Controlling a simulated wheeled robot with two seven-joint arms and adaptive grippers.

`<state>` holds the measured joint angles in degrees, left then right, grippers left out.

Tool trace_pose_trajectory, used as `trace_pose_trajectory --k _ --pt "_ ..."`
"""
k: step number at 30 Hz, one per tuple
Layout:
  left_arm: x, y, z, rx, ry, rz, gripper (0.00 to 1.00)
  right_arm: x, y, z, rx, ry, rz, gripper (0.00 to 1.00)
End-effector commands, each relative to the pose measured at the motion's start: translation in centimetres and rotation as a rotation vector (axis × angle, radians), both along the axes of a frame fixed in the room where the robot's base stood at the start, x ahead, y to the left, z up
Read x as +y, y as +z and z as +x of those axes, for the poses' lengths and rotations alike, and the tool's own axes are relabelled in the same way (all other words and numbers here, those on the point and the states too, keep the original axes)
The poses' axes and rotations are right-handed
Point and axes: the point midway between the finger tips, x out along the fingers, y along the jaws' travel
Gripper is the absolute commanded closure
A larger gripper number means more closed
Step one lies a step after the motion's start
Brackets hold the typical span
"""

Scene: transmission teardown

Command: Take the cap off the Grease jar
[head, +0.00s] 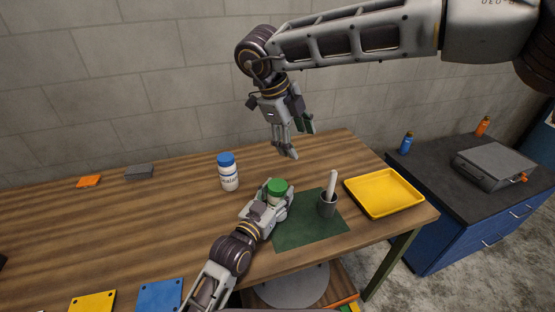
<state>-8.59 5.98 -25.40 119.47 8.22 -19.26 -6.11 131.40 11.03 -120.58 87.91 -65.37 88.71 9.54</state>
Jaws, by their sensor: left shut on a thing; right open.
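A jar with a green cap (277,186) stands upright near the left edge of the green mat (312,234). Its label is hidden by my gripper, so I cannot read it. My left gripper (277,200) is shut on the jar's body, below the cap. My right gripper (292,146) is open and empty, pointing down above and behind the jar, apart from the cap. A white jar with a blue cap (228,172) stands to the left, its label only partly readable.
A yellow tray (383,193) lies at the right edge of the table. Orange and grey pieces lie at the back left; yellow and blue plates lie at the front. The left middle of the table is clear.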

Motion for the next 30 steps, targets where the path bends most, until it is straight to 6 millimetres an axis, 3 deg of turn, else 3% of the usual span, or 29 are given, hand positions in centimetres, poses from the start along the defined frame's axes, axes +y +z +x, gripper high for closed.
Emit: trace_pose_trajectory --k 30 --pt "0.0 0.0 0.0 0.0 0.0 0.0 1.0 -0.5 -4.9 -0.6 -0.146 -0.874 0.178 0.33"
